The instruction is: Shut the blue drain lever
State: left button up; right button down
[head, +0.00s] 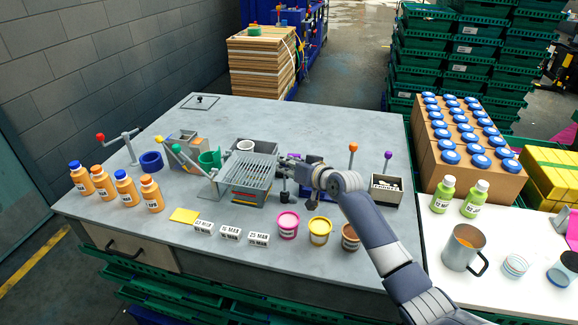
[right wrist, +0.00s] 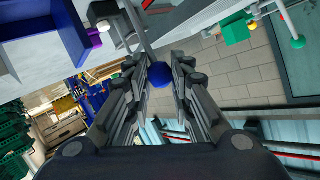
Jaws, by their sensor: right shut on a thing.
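The blue drain lever shows in the right wrist view as a blue ball knob (right wrist: 156,75) on a thin grey rod. My right gripper (right wrist: 160,82) has its fingers on both sides of the knob and is shut on it. In the head view my right gripper (head: 285,165) is at the right side of the grey draining tray (head: 262,172); the blue knob is hidden there. A blue-purple box (head: 322,192) is partly hidden behind my right wrist. My left gripper is not in view.
Levers with red (head: 100,137), green (head: 221,155) and orange (head: 353,147) knobs stand around the table. Date blocks (head: 230,233) and small tubs (head: 288,225) line the front. Orange bottles (head: 126,189) are at the left.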

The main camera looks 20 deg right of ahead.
jog(key=shift+w+d+r, duration=0.1)
jog(key=shift+w+r, duration=0.1)
jog(key=shift+r, duration=0.45)
jog(key=c, duration=1.5)
grip_release()
jog(key=shift+w, duration=0.1)
jog(key=shift+o, duration=0.7)
jog(key=shift+w+f, duration=0.25)
jog(key=shift+f, duration=0.25)
jog(key=v, duration=1.2)
jog(key=shift+f, duration=0.1)
